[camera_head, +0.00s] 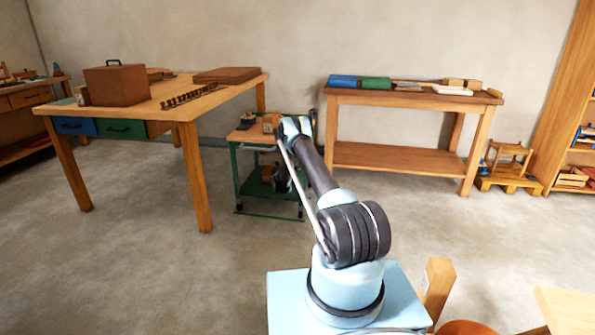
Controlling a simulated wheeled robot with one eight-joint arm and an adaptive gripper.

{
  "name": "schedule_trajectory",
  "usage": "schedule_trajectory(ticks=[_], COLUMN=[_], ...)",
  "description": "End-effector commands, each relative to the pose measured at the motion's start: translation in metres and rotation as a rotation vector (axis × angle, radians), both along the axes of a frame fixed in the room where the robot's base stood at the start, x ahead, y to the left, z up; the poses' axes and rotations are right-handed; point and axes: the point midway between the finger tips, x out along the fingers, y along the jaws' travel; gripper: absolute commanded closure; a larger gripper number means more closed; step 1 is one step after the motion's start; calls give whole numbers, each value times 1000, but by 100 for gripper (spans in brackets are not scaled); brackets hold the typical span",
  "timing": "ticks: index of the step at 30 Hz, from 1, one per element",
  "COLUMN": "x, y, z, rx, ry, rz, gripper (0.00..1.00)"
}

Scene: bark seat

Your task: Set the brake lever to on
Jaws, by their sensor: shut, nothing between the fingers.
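A small green trolley (238,176) with a wooden top stands on casters between the two tables. No brake lever can be made out on it; my arm covers its right part. My gripper (283,184) appears as a small dark shape, partly hidden behind my arm link, in front of the trolley's lower part. It looks shut and empty. Whether it touches the trolley cannot be told.
A large wooden workbench (197,160) with a brown box (117,84) stands at left. A second bench (400,155) with blue and green boxes stands against the wall at right. A wooden post (437,285) and tabletop (575,308) are near at lower right. Open floor lies at left front.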

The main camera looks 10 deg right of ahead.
Motion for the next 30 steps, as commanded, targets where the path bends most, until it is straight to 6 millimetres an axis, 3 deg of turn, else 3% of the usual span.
schedule_trajectory(ticks=[8,21,30], x=[6,6,-5], y=[22,24,27], z=[12,14,15], rx=[1,1,0], ry=[-1,-1,0], rz=[1,1,2], gripper=[100,100,100])
